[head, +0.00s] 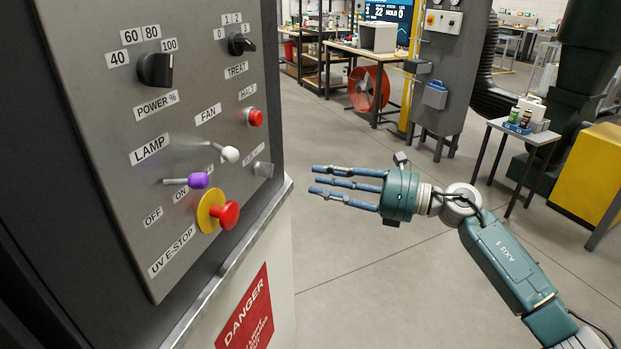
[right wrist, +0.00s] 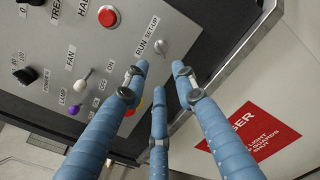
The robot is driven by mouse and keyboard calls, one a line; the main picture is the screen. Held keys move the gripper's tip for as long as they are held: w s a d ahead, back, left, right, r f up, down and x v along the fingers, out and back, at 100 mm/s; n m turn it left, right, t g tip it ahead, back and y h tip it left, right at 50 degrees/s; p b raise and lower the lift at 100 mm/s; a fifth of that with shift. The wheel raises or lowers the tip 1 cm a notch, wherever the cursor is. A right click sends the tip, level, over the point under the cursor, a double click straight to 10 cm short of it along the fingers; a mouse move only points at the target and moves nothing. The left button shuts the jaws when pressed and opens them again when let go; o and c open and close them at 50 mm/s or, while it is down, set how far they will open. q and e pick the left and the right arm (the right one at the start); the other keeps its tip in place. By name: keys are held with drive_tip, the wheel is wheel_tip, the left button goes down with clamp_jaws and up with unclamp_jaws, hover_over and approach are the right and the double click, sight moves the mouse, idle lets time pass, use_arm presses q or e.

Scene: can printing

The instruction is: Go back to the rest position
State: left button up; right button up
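My right gripper (head: 315,180) is in the middle of the head view, its blue fingers pointing left toward the control panel. The fingers are straight, apart and empty. In the right wrist view the gripper (right wrist: 160,80) shows its fingers in front of the panel, with a gap between the tips. In the head view there is clear air between the fingertips and the panel. The grey control panel (head: 130,215) carries a purple-tipped lamp lever (head: 198,180), a white-tipped fan lever (head: 230,154) and a red E-stop button (head: 228,214). My left gripper is not in view.
The cabinet's metal edge (head: 240,262) and red danger sign (head: 247,318) are at the lower left. A small table (head: 535,136) with bottles and a yellow block (head: 592,170) stand at the right. Open grey floor (head: 360,290) lies below my right arm.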

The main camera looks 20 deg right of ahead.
idle(0.5)
